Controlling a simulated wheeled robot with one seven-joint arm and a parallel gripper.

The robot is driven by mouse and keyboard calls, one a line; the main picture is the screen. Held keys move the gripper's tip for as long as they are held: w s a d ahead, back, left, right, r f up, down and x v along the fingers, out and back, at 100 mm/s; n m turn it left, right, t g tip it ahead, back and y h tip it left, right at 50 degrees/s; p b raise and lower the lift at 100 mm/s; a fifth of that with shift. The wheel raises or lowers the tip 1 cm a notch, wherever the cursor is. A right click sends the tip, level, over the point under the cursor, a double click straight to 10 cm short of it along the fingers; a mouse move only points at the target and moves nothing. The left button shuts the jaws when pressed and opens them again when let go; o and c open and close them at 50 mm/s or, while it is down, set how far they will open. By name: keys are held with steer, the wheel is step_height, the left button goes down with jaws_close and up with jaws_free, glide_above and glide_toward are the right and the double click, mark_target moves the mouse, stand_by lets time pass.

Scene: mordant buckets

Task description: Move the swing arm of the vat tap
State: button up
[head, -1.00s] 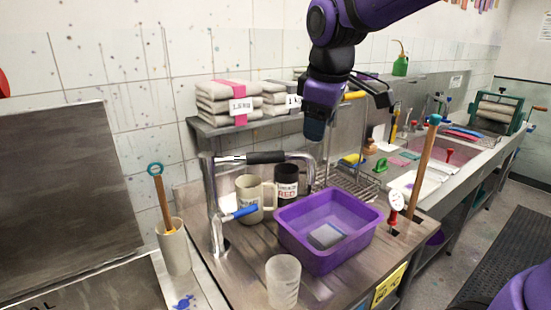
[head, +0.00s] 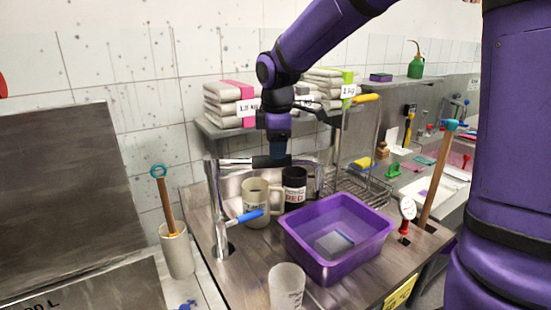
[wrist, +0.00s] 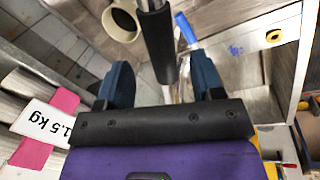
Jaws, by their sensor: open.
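The vat tap has a chrome post (head: 217,215) with a blue lever (head: 246,216). Its swing arm, with a black sleeve (head: 268,162), extends right above the mugs, and its spout end bends downward. My gripper (head: 279,150) is open just above the sleeve's right part. In the wrist view, the blue fingers of my gripper (wrist: 164,82) are spread apart, and the black sleeve (wrist: 157,42) runs into the gap between them. The sleeve appears apart from both fingers. Its depth between the fingertips I cannot tell.
A beige mug (head: 255,203) and a black mug (head: 294,187) stand below the swing arm. A purple tub (head: 310,255) is to their right, a frosted cup (head: 286,286) in front. A shelf (head: 212,128) with wrapped packs (head: 229,104) is behind my gripper.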

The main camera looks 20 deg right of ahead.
steer(key=shift+w+d+f, duration=0.1)
steer(key=shift+w+f, duration=0.1)
steer(key=shift+f, duration=0.95)
steer(key=shift+w+d+f, duration=0.1)
steer(key=shift+w+f, duration=0.1)
steer(key=shift+f, duration=0.95)
steer(key=shift+a, duration=0.1)
jaws_close()
